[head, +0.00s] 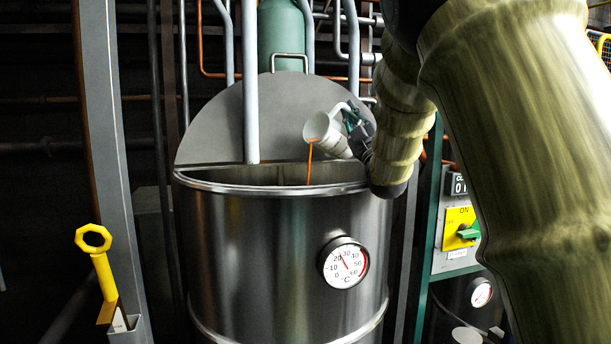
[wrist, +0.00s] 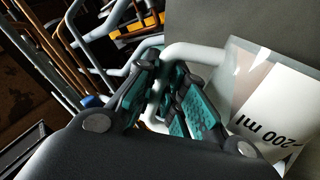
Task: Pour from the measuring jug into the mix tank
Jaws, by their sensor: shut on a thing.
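The white measuring jug (head: 324,134) is tipped over the open front half of the steel mix tank (head: 250,240). A thin orange stream (head: 309,163) runs from its lip down into the tank opening. My gripper (head: 354,122) is shut on the jug's handle, above the right side of the tank rim. In the wrist view my gripper (wrist: 165,100) has its teal pads around the pale handle. The jug (wrist: 262,95) shows a "200 ml" mark there. The liquid level inside the tank is hidden.
A grey half lid (head: 215,125) stands raised behind the opening. A pale vertical pipe (head: 251,80) comes down at the rim. A dial gauge (head: 345,263) is on the tank front. A yellow-and-green switch box (head: 459,228) stands right; a yellow-handled tool (head: 97,260) is at left.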

